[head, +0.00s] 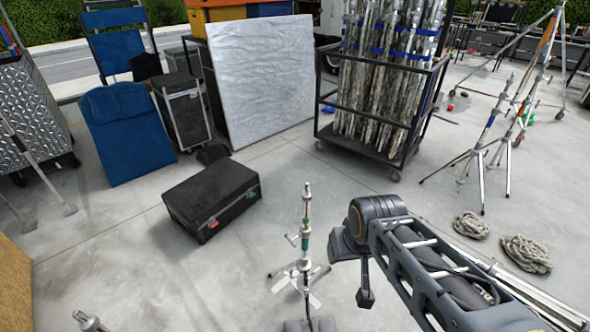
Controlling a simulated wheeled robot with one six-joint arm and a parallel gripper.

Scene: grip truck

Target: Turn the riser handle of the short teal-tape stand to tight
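The short stand (305,238) stands upright on the concrete in the lower middle of the head view, on spread legs. A teal-green band shows on its column. A small handle (292,239) sticks out to the left of the column at mid height; I cannot tell how tight it is. My arm reaches in from the lower right, and its dark end (364,292) hangs just right of the stand, apart from the handle. The fingertips are not clearly shown, so I cannot tell whether my gripper is open or shut.
A black case (212,199) lies behind and left of the stand. A wheeled rack of poles (385,100) stands behind. Taller stands (490,130) and coiled ropes (526,252) are at right. A metal stand top (90,321) shows bottom left. Floor left of the stand is clear.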

